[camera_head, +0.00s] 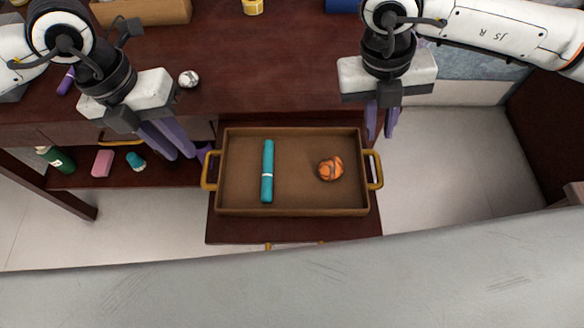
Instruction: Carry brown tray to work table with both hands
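The brown tray (297,206) is rectangular with a raised rim and a yellow handle at each short end. It rests on a dark wooden surface below the desk top. A teal cylinder (267,171) and an orange-brown lump (330,168) lie in it. My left gripper (182,152) is above and left of the left handle (209,170), its purple fingers apart with nothing between them. My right gripper (380,130) is above the right handle (374,169), fingers pointing down and a small gap between them. Neither gripper visibly holds the tray.
The dark red desk top (270,70) lies behind, with a silver ball (189,78), a wooden box (140,10) and a yellow item (252,6). A low shelf at left holds a green bottle (57,159), a pink block (102,163) and a teal item (136,161). Floor (450,165) is clear at right.

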